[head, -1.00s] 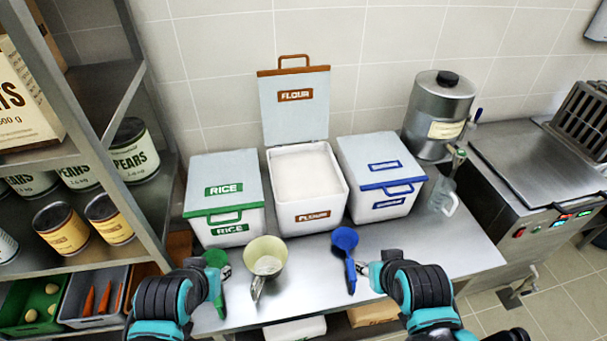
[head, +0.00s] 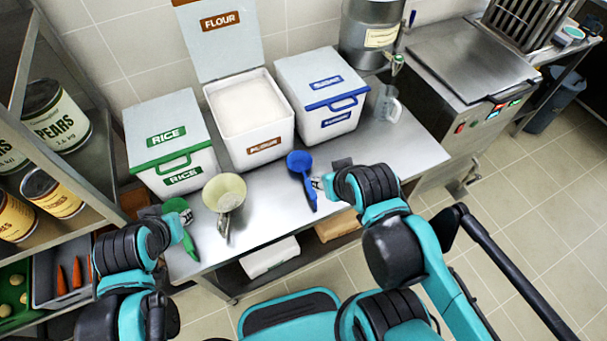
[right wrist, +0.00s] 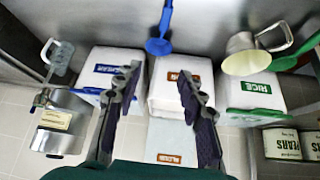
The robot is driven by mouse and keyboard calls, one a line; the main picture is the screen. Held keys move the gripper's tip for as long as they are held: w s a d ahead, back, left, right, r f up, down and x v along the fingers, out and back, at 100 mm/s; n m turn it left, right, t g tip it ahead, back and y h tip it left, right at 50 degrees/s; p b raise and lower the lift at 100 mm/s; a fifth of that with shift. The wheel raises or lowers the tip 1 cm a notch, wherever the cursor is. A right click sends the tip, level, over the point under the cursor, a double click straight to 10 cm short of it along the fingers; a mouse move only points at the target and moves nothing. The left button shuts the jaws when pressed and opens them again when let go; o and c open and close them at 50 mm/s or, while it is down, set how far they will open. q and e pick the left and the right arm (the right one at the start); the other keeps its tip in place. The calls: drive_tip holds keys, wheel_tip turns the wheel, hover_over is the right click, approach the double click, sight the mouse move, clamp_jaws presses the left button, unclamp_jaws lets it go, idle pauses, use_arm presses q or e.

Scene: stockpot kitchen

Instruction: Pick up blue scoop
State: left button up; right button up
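The blue scoop (head: 300,163) lies on the steel counter in front of the flour bin, its handle pointing toward me. My right gripper (head: 328,174) is just right of its handle in the head view. In the right wrist view my right gripper (right wrist: 158,78) has its two fingers wide apart with nothing between them. The blue scoop (right wrist: 159,44) shows there just beyond the fingertips, apart from them. My left gripper (head: 168,214) is beside the green scoop (head: 189,243) at the counter's left; its fingers are too small and partly hidden to judge.
The rice bin (head: 170,140), open flour bin (head: 262,150) and blue-labelled bin (head: 325,118) line the back. A clear jug (head: 388,103) stands at right. A shelf with cans (head: 52,190) borders the left.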

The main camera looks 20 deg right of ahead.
drive_tip(key=shift+o, duration=0.7)
drive_tip(key=g, duration=0.3)
approach(307, 179)
drive_tip(key=w+g, duration=0.1)
drive_tip(key=g, duration=0.1)
drive_tip(key=w+f+g, duration=0.1)
drive_tip(key=g, duration=0.1)
drive_tip(key=shift+w+a+f+b, duration=0.1)
drive_tip(key=shift+w+f+b, duration=0.05)
drive_tip(key=shift+w+b, duration=0.2)
drive_tip(key=shift+w+f, duration=0.1)
drive_tip(key=shift+f, duration=0.3)
wheel_tip(307, 179, down, 3)
drive_tip(key=shift+r+b, duration=0.15)
drive_tip(key=shift+b, duration=0.3)
drive_tip(key=f, duration=0.1)
drive_tip(key=f+b, duration=0.1)
drive_tip(key=f, duration=0.1)
drive_tip(key=f+b, duration=0.1)
drive_tip(key=f, duration=0.1)
drive_tip(key=shift+w+f, duration=0.25)
drive_tip(key=shift+w, duration=0.05)
drive_tip(key=shift+r, duration=0.1)
drive_tip(key=shift+c, duration=0.3)
